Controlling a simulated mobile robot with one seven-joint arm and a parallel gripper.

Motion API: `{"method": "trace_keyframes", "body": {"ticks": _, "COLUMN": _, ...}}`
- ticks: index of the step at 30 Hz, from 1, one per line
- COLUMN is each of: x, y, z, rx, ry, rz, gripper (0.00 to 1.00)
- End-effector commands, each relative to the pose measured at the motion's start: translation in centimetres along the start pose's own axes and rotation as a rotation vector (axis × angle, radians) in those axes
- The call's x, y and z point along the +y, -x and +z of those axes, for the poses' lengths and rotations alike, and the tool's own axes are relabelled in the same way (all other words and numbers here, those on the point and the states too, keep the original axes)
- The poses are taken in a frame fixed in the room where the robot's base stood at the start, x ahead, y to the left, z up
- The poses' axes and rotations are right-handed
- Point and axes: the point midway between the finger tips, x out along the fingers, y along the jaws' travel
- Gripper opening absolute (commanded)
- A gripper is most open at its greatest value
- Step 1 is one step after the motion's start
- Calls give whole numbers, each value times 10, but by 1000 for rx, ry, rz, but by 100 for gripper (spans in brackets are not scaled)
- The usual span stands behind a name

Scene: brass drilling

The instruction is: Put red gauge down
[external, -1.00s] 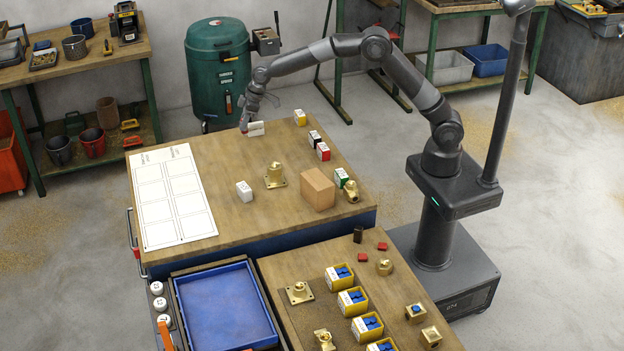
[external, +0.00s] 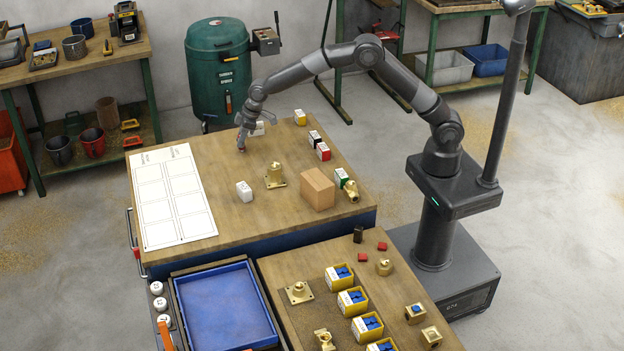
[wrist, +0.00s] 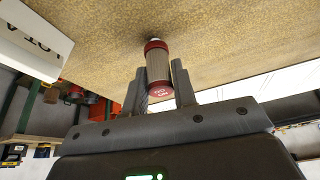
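The red gauge (wrist: 157,66), a small cylinder with dark red end bands and a grey middle, stands between the two fingers of my gripper (wrist: 163,88) in the wrist view. The fingers are against its sides. Its far tip is at or just above the wooden table (wrist: 230,40); I cannot tell whether it touches. In the external view my gripper (external: 241,142) points down over the back left of the table (external: 230,225), and only a small reddish bit of the gauge shows below it.
A white sheet with outlined boxes (external: 170,195) lies at left. A brass fitting (external: 275,177), a brown block (external: 318,189) and small coloured boxes stand to the right.

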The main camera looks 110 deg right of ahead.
Motion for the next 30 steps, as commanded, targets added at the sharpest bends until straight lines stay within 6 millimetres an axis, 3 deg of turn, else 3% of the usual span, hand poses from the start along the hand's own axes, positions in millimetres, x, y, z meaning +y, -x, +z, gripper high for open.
{"method": "trace_keyframes", "body": {"ticks": 6, "x": 0, "y": 1, "z": 0, "rx": 1, "ry": 0, "rz": 0, "gripper": 43}}
{"method": "trace_keyframes", "body": {"ticks": 16, "x": 0, "y": 6, "z": -2, "rx": 1, "ry": 0, "rz": 0, "gripper": 44}}
{"method": "trace_keyframes", "body": {"ticks": 20, "x": 0, "y": 24, "z": -2, "rx": 3, "ry": 0, "rz": 1, "gripper": 44}}
{"method": "trace_keyframes", "body": {"ticks": 30, "x": 0, "y": 95, "z": -2, "rx": 2, "ry": 0, "rz": 1, "gripper": 44}}
